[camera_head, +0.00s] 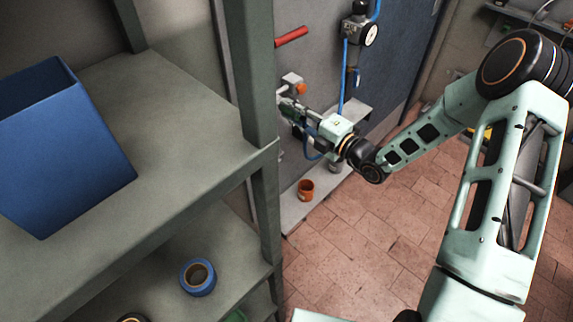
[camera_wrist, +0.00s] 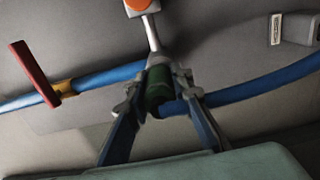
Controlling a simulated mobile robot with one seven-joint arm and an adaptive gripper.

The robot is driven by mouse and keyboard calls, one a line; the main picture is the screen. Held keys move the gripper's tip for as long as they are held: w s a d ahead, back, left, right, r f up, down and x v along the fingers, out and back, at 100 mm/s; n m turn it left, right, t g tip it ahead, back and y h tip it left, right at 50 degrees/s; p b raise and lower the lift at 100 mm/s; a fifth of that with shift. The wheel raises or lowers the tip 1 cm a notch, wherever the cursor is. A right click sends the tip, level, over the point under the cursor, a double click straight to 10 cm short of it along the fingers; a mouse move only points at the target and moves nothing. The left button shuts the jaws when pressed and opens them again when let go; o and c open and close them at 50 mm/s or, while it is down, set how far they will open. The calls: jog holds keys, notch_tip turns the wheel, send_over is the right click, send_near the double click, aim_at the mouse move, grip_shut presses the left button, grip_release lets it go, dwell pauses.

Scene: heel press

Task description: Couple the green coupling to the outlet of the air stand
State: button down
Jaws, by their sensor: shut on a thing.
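My gripper (camera_wrist: 160,95) is shut on the green coupling (camera_wrist: 158,84) in the wrist view, one finger on each side of it. A blue hose (camera_wrist: 240,92) meets the coupling's lower end. The metal outlet stem (camera_wrist: 152,34) comes down from an orange part (camera_wrist: 138,5) and lines up roughly with the coupling's upper end. They look touching or nearly so; I cannot tell whether they are joined. In the head view my gripper (camera_head: 288,108) is just below the pale block (camera_head: 291,80) with the orange part; the coupling is too small to make out there.
A red-handled valve (camera_wrist: 35,75) is at left in the wrist view. A grey shelf (camera_head: 165,105) with a blue bin (camera_head: 60,150) and tape roll (camera_head: 198,277) stands at left. An orange cup (camera_head: 306,190) sits on a low ledge. Floor is clear.

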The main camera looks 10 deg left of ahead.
jog(key=c, duration=1.6)
grip_release()
jog(key=shift+a, duration=0.15)
